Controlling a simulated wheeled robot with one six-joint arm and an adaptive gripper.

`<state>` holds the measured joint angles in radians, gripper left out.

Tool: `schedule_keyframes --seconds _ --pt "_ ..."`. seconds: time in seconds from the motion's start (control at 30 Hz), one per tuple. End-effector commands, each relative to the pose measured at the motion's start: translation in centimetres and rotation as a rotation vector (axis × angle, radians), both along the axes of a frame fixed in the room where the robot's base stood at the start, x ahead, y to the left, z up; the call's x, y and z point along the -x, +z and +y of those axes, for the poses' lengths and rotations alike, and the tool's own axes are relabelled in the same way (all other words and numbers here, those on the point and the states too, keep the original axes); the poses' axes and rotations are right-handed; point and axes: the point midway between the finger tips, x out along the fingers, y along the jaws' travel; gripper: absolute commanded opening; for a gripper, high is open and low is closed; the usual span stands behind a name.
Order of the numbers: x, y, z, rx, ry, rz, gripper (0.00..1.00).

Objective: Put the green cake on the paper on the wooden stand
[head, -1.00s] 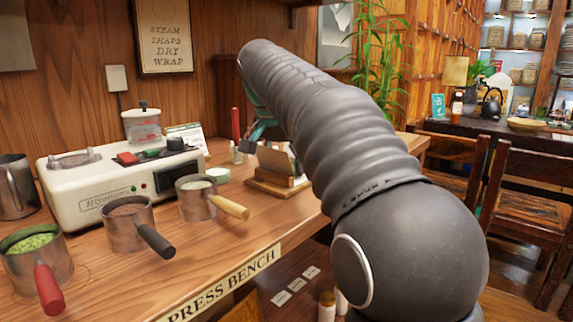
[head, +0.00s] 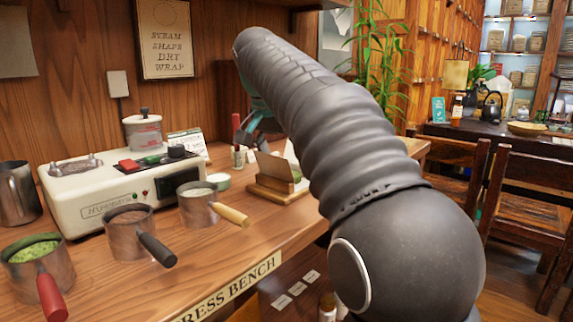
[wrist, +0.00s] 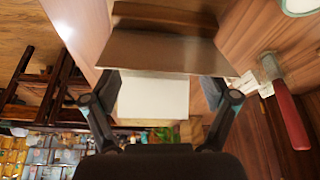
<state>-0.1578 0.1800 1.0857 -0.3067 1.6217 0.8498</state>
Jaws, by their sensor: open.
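The wooden stand (head: 268,190) is on the bench, left of my arm. A brown upright sheet (head: 272,166) rises from it, with a pale sheet (head: 291,156) behind; these look like the paper. A small green patch (head: 297,176) shows beside the brown sheet and seems to be the green cake, mostly hidden. My gripper (head: 252,126) is above and behind the stand, partly hidden by my arm. In the wrist view my gripper (wrist: 160,108) is open, its fingers apart on either side of the pale sheet (wrist: 152,97), with nothing visibly held. The brown sheet also shows there (wrist: 160,52).
A white press machine (head: 120,190) stands at the left. Pots with a red (head: 50,295), a black (head: 156,250) and a yellow handle (head: 231,214) line the bench front. A red-handled tool (wrist: 287,112) is near my gripper. A small white-topped tub (head: 219,180) sits left of the stand.

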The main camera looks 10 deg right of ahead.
Motion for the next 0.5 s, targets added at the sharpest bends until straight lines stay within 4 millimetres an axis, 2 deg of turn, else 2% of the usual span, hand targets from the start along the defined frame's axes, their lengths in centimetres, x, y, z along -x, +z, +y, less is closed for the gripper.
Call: schedule_keyframes --seconds 0.03,0.2,0.33,0.5 --pt "0.2 1.4 0.4 0.0 0.002 -0.003 0.85" --pt "1.2 4.5 1.2 0.0 0.002 -0.002 0.85" --pt "1.8 6.4 1.8 0.0 0.002 -0.002 0.85" --pt "2.3 7.7 2.2 0.0 0.001 0.0 0.85"
